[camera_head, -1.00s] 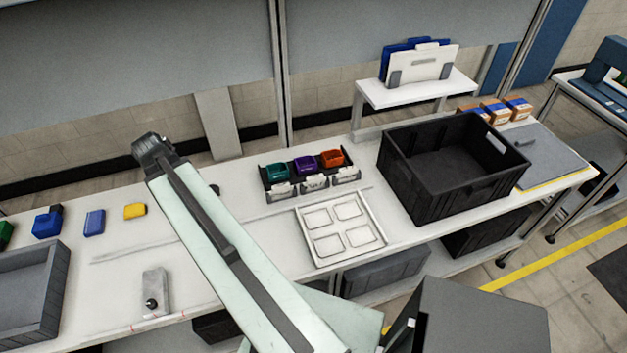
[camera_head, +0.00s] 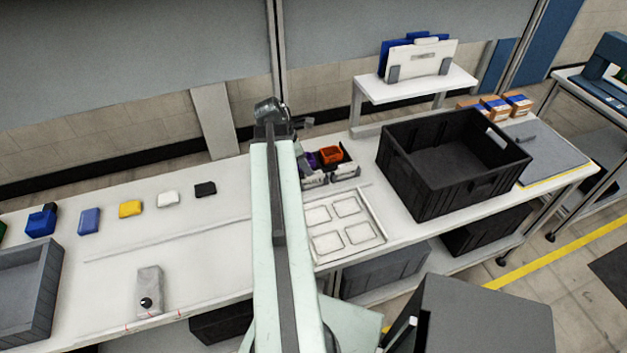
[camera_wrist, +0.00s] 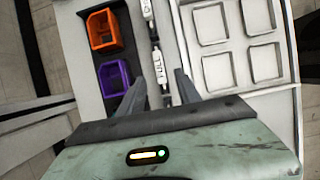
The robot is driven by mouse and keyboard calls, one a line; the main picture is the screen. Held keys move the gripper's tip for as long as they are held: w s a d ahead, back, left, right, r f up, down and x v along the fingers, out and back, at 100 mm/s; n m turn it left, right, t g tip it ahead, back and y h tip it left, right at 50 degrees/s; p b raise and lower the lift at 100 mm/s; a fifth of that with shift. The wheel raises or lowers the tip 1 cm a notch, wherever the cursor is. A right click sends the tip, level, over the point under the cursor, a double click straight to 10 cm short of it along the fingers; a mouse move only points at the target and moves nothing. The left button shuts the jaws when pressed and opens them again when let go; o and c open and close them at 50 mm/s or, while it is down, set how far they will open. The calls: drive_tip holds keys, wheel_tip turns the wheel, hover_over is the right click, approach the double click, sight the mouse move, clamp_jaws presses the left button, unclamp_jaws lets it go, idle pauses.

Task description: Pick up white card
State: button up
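Several things could be the white card. Small white label pieces (camera_wrist: 158,66) stand in a row along the front of the coloured bins; one lies between my fingers in the wrist view. My gripper (camera_wrist: 162,80) is open, its two fingers apart on either side of this row; I cannot tell whether they touch it. In the head view, my arm hides part of the bins, and the gripper is small and unclear. A small white block (camera_head: 168,199) lies on the table, and a white panel (camera_head: 422,63) stands in a holder on the raised shelf.
An orange bin (camera_wrist: 104,31) and a purple bin (camera_wrist: 115,78) sit beside the fingers. A white tray with square recesses (camera_wrist: 227,89) lies on the other side. A large black crate (camera_head: 415,189) stands right of the bins. The table's left middle is mostly clear.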

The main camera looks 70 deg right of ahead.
drive_tip(key=b+x, duration=0.4)
drive_tip(key=x, duration=0.1)
drive_tip(key=shift+s+d+f, duration=0.1)
drive_tip(key=shift+s+d, duration=0.05)
drive_tip(key=shift+s, duration=0.05)
drive_tip(key=shift+r, duration=0.25)
clamp_jaws()
wheel_tip(320, 180, up, 10)
drive_tip(key=p, duration=1)
drive_tip(key=shift+r, duration=0.2)
